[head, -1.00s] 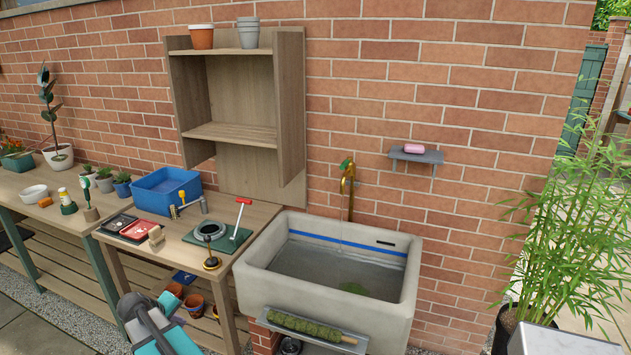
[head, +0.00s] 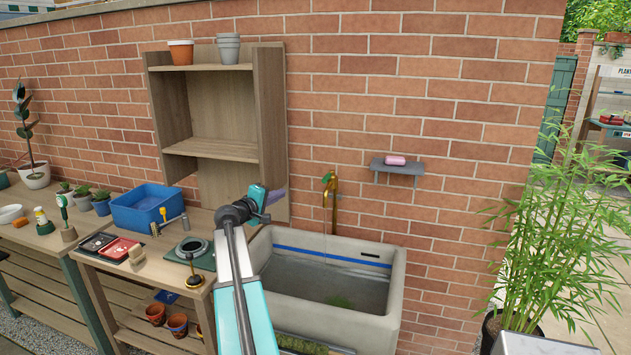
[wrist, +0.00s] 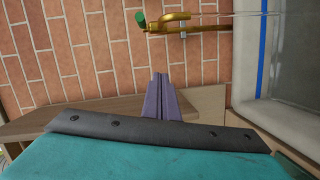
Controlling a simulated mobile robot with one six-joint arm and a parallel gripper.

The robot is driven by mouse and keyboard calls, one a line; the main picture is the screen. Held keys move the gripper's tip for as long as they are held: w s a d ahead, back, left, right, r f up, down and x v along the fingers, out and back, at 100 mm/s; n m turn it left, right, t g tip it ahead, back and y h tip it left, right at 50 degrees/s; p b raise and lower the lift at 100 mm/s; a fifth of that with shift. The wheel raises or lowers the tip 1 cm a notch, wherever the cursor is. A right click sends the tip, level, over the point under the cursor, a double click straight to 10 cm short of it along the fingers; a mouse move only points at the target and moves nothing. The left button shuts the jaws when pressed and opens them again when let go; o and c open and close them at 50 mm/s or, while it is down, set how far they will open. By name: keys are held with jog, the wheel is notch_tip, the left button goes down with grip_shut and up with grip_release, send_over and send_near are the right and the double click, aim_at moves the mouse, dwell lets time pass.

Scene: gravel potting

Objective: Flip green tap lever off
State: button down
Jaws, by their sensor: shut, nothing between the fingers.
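The brass tap (head: 333,200) is fixed to the brick wall above the sink, with a green lever (head: 326,179) on top. A thin stream of water (head: 324,225) runs from its spout. In the wrist view the tap (wrist: 185,26) lies sideways at the top, its green lever (wrist: 140,20) at the left end. My gripper (head: 277,196) is raised to the left of the tap, apart from it. In the wrist view my gripper's purple fingers (wrist: 160,82) are together and empty, pointing toward the wall below the tap.
The stone sink (head: 392,300) holds water under the tap. A wall ledge (head: 398,168) with pink soap (head: 396,160) is right of the tap. The workbench (head: 165,268) carries a blue tub (head: 145,212) and tools.

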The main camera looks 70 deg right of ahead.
aim_at(328, 176)
jog(key=shift+g+h, duration=0.3)
jog(key=shift+g, duration=0.1)
jog(key=s+d+r, duration=0.2)
jog(key=s+r, duration=0.1)
jog(key=shift+s+d+r, duration=0.1)
jog(key=shift+d+r, duration=0.15)
jog(key=shift+d, duration=0.15)
jog(key=s+d+f+p, duration=0.1)
jog(key=s+d+p, duration=0.4)
jog(key=d, duration=0.5)
jog(key=shift+s+f+p, duration=0.15)
jog(key=shift+s+p, duration=0.25)
jog(key=shift+p, duration=0.1)
jog(key=shift+a, duration=0.1)
